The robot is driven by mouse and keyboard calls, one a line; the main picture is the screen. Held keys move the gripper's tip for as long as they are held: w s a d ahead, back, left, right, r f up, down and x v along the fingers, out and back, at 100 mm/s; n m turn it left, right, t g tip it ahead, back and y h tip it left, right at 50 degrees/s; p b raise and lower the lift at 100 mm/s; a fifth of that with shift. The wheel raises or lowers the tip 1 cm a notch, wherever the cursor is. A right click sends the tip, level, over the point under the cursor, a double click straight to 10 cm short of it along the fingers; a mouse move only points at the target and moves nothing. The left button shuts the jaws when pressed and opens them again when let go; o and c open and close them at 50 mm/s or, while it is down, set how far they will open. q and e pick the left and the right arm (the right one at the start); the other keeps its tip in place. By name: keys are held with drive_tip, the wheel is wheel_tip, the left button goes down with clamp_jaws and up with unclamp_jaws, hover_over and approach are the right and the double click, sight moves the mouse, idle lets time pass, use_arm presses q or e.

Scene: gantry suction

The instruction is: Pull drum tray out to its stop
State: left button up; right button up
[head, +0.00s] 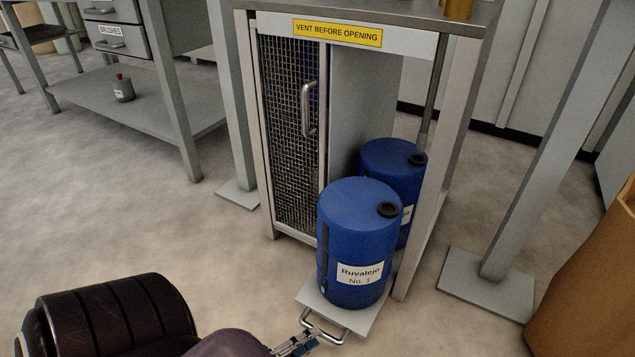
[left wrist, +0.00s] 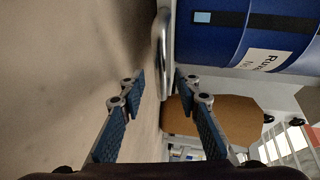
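The drum tray (head: 354,324) is a pale flat plate jutting from the open side of the cabinet, with a metal bar handle (head: 326,329) at its front. A blue drum labelled "Ruvalejo No. 1" (head: 352,235) stands upright on it. A second blue drum (head: 390,165) stands behind, partly hidden. My left gripper (head: 296,346) is at the handle. In the left wrist view its two fingers (left wrist: 159,80) are spread, with the handle (left wrist: 162,45) between them and a gap visible on each side. My right gripper is not in view.
The cabinet (head: 268,140) has a mesh door at left and a yellow "VENT BEFORE OPENING" sign (head: 338,33). A post with a foot plate (head: 487,285) stands to the right, near a brown object (head: 585,280). The floor at left is mostly clear.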

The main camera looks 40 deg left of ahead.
use_arm(q)
drive_tip(key=v, duration=0.9)
